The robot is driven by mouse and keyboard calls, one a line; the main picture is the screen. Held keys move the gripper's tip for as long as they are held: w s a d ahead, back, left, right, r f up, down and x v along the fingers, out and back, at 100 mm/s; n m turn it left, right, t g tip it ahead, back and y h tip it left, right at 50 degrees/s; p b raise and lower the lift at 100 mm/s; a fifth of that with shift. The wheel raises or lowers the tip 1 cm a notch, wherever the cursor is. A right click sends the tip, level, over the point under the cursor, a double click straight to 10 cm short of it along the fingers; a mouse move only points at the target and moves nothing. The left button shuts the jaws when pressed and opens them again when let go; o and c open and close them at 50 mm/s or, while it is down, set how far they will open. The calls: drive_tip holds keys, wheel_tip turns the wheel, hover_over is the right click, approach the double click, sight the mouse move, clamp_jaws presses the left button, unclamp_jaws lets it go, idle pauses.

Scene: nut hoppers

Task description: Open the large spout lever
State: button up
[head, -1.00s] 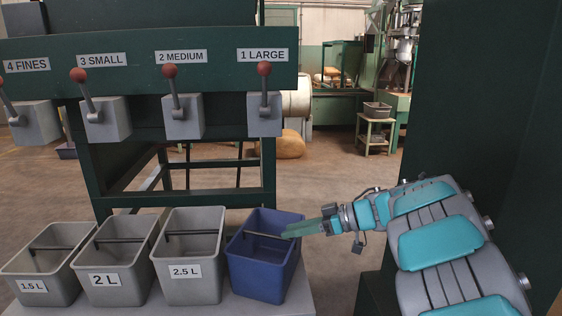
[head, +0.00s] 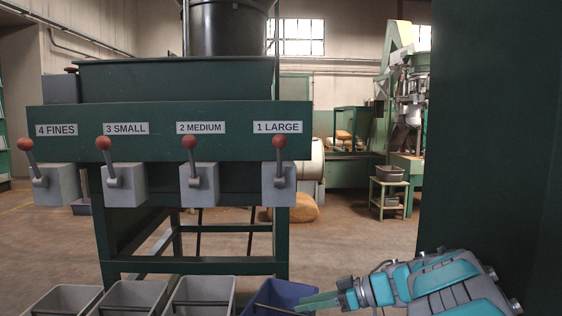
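The large spout lever (head: 279,158) has a red ball knob and a grey shaft. It stands upright on its grey spout box (head: 279,184), under the "1 LARGE" label (head: 278,127) at the right end of the green hopper beam. My gripper (head: 318,303) is low in the head view, well below and a little right of the lever. Its greenish fingers point left at the blue bin's right rim, apart from the lever. I cannot tell whether the fingers are open or shut.
Medium (head: 190,166), small (head: 108,168) and fines (head: 31,163) levers stand to the left. The blue bin (head: 268,296) and several grey bins (head: 199,292) line the bottom edge. A dark green post (head: 490,130) fills the right side. Open floor lies between hopper and post.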

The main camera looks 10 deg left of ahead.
drive_tip(key=r+m+t+y+p, duration=0.1)
drive_tip(key=r+m+p, duration=0.1)
drive_tip(key=r, duration=0.4)
drive_tip(key=w+r+m+t+p, duration=0.1)
drive_tip(key=r+m+t+p, duration=0.1)
drive_tip(key=r, duration=0.4)
drive_tip(key=r+m+t+y+p, duration=0.1)
drive_tip(key=r+m+p, duration=0.2)
drive_tip(key=r, duration=0.4)
drive_tip(key=shift+w+r+m+t+y, duration=0.1)
drive_tip(key=shift+w+m+t+y, duration=0.15)
drive_tip(key=shift+m+t, duration=0.2)
clamp_jaws()
wheel_tip(320, 180, up, 14)
drive_tip(key=s+d+m+t+y+p, duration=0.1)
drive_tip(key=m+t+p, duration=0.4)
drive_tip(key=m, duration=0.6)
drive_tip(key=shift+s+d+t, duration=0.2)
drive_tip(key=shift+d+t, duration=0.25)
drive_tip(key=shift+d, duration=0.4)
